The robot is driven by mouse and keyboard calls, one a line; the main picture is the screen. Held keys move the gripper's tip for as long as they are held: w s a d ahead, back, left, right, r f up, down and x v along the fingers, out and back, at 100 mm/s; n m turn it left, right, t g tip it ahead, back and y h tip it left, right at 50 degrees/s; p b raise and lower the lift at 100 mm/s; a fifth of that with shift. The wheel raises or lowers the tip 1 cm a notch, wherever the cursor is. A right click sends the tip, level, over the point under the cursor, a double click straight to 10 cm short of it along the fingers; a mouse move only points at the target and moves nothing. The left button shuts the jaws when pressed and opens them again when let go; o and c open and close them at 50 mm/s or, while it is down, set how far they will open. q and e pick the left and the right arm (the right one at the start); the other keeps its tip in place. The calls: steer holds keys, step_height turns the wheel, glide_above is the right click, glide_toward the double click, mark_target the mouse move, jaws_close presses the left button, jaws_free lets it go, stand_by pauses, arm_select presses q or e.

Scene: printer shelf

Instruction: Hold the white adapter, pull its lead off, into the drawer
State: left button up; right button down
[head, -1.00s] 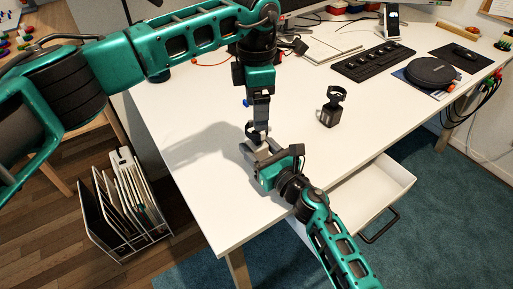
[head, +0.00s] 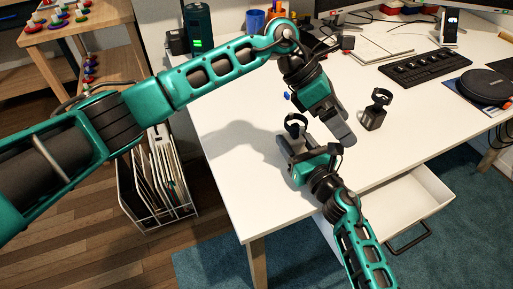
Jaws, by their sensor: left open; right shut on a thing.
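My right gripper (head: 294,148), with its arm coming from the bottom, is shut near the middle of the white desk. The white adapter is mostly hidden between its grey fingers. A dark looped lead (head: 295,121) stands up just behind these fingers. Whether it still joins the adapter is too small to tell. My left gripper (head: 344,134) is open and empty, right of the loop and apart from it, tilted downward. The white drawer (head: 408,205) stands open below the desk's front edge, at the right. Its visible inside looks empty.
A black adapter with a looped lead (head: 375,110) stands on the desk just right of my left gripper. A keyboard (head: 428,68) and a round black case (head: 486,86) lie further back. The desk left of my grippers is clear.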

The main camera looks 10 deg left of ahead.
arm_select(q)
steer(key=h, duration=0.2)
steer(key=n+t, duration=0.9)
steer(key=t, duration=0.7)
glide_toward(287, 128)
steer(key=x, duration=1.2)
steer(key=shift+d, duration=0.15)
steer(key=shift+c, duration=0.2)
steer(key=c, duration=1.1)
steer(key=shift+r, duration=0.1)
steer(key=shift+c, duration=0.2)
